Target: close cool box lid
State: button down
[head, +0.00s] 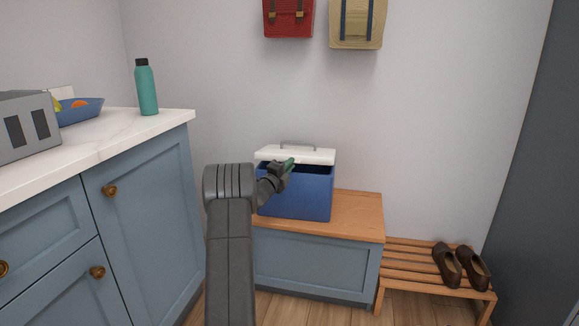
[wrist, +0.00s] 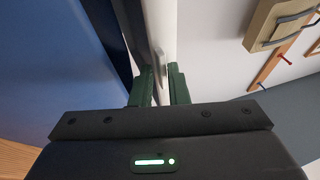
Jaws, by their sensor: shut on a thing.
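The cool box (head: 295,203) is blue and stands on the wooden bench top in the head view. Its white lid (head: 268,155) is partly open, with a dark gap between it and the box rim. A grey handle (head: 298,145) shows on the lid. My gripper (head: 289,164) is at the lid's front edge. In the wrist view, the green fingers of my gripper (wrist: 160,86) are shut on the white lid (wrist: 155,20), one on each side of its edge. The blue box wall (wrist: 60,70) is to the left there. Most of the box's inside is hidden.
The box stands on a blue bench with a wooden top (head: 357,215). A slatted rack (head: 405,262) with brown shoes (head: 447,265) is to the right. A counter (head: 110,130) with a green bottle (head: 147,88) is to the left. Two bags hang on the wall above.

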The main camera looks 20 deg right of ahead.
jog(key=shift+r, duration=0.1)
jog(key=c, duration=1.5)
grip_release()
jog(key=shift+a, duration=0.15)
jog(key=p+v, duration=0.2)
jog(key=v, duration=1.1)
jog(key=shift+s+a, duration=0.2)
jog(key=shift+s, duration=0.05)
jog(key=shift+b+x, duration=0.8)
jog(key=shift+x, duration=4.8)
